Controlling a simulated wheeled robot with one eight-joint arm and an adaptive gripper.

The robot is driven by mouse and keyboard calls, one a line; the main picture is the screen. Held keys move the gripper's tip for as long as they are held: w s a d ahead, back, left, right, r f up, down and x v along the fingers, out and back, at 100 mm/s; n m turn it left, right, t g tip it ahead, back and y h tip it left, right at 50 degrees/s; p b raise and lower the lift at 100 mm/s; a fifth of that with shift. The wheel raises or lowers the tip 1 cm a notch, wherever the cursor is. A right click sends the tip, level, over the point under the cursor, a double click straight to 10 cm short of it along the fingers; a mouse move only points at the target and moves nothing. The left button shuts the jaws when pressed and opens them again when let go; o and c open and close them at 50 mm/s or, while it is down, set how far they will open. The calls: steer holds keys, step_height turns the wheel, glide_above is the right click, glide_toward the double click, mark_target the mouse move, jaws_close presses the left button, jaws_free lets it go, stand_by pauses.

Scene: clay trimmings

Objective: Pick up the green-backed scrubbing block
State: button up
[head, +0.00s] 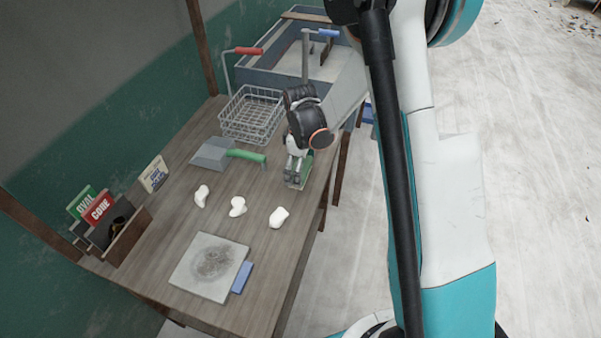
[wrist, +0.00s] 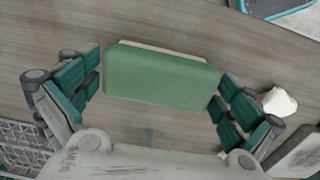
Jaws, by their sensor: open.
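The green-backed scrubbing block (wrist: 162,79) lies on the wooden table, green side up, with a pale edge showing along its far side in the wrist view. In the head view the block (head: 306,168) shows as a green sliver near the table's right edge, mostly hidden by my gripper. My gripper (wrist: 158,88) is open, with one finger on each side of the block. The left finger is apart from the block by a small gap; the right finger is very close to it, and I cannot tell if they touch. My gripper (head: 297,180) points down over the block in the head view.
A wire basket (head: 252,113) stands behind. A green-handled scoop (head: 212,154) lies to the left. Three white clay lumps (head: 238,206) lie nearer, before a grey slab (head: 210,267) with a blue block (head: 242,277). A wooden box (head: 125,238) holds cards. The table's right edge is close.

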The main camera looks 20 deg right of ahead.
steer(key=c, duration=0.8)
steer(key=shift+r, duration=0.15)
step_height(320, 180, up, 20)
steer(key=p, duration=0.6)
